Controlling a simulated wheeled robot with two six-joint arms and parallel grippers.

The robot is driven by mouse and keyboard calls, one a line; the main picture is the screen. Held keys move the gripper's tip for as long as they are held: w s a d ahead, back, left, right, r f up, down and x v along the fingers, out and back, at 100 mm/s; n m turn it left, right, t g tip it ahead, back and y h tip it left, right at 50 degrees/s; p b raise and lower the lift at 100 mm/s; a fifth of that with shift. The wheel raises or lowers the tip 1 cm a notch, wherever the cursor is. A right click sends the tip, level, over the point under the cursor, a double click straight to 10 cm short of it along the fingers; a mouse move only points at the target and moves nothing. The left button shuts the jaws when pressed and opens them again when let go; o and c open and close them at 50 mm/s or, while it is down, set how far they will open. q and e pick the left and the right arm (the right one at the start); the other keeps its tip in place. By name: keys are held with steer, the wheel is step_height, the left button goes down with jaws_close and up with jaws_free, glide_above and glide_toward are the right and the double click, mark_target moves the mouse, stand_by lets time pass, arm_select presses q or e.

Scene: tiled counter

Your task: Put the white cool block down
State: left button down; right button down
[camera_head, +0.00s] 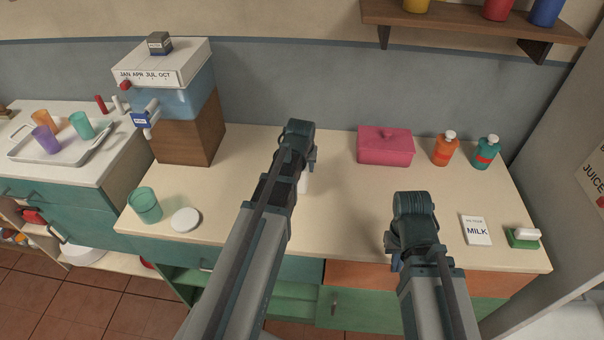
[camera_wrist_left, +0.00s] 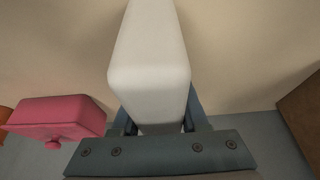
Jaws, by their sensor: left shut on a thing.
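The white cool block (camera_wrist_left: 150,60) fills the upper middle of the left wrist view. My left gripper (camera_wrist_left: 160,122) is shut on it, with a dark finger on each side. In the head view only a small pale part of the block (camera_head: 303,184) shows beside my left arm, over the middle of the counter. My left gripper (camera_head: 307,165) is mostly hidden there by its own wrist. Whether the block touches the counter cannot be told. My right gripper (camera_head: 395,262) points down at the counter's front edge; its fingers are mostly hidden.
The tiled counter (camera_head: 340,215) is clear around the block. A pink box (camera_head: 385,147), an orange bottle (camera_head: 445,150) and a teal bottle (camera_head: 486,153) stand at the back right. A milk card (camera_head: 476,230) lies front right. A green cup (camera_head: 145,206) and white disc (camera_head: 185,220) are left.

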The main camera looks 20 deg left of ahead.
arm_select(q)
steer(key=shift+f+b, duration=1.3)
steer(key=shift+f, duration=0.3)
steer(key=shift+f, duration=0.2)
steer(key=shift+c, duration=2.1)
jaws_free()
steer(key=shift+r, duration=0.2)
